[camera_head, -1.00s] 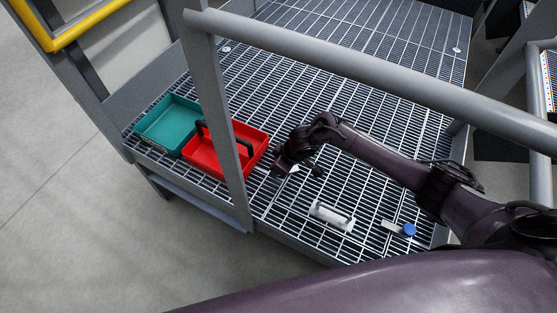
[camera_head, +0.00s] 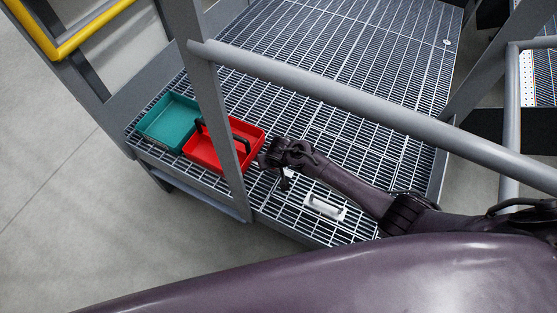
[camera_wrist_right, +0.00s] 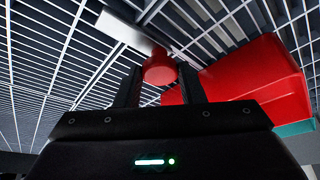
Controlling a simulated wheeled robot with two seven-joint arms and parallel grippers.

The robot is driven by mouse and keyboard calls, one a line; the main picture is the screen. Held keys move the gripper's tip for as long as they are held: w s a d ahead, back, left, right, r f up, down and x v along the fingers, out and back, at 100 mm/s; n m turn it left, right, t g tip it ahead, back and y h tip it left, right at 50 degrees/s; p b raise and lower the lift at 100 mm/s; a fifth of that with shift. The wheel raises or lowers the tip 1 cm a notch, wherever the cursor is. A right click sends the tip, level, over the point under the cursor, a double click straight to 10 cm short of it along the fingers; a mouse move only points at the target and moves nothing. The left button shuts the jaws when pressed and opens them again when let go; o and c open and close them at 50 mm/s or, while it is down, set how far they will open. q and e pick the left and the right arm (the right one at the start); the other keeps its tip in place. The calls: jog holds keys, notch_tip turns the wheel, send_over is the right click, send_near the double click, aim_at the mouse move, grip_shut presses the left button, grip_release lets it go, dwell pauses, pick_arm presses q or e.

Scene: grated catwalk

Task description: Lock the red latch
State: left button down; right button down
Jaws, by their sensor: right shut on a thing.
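The red latch shows in the right wrist view as a round red knob (camera_wrist_right: 159,66) at the end of a pale flat bar (camera_wrist_right: 124,33) over the grating. My right gripper (camera_wrist_right: 160,82) has one finger on each side of the knob and is shut on it. In the head view my right gripper (camera_head: 265,163) is low over the grating, just right of the red tray, and the knob is hidden behind it. My left gripper is in neither current view.
A red tray (camera_head: 246,131) with a black handle and a teal tray (camera_head: 150,122) stand left of the gripper. A white handle-like piece (camera_head: 325,207) lies near the arm. A grey rail (camera_head: 360,98) and post (camera_head: 213,110) stand in front. Grating behind is clear.

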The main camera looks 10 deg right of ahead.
dwell(0.6)
jog(key=c, duration=0.9)
grip_release()
jog(key=shift+c, duration=0.2)
jog(key=shift+r, duration=0.15)
jog(key=p+v, duration=0.2)
jog(key=v, duration=0.5)
jog(key=shift+s+r, duration=0.2)
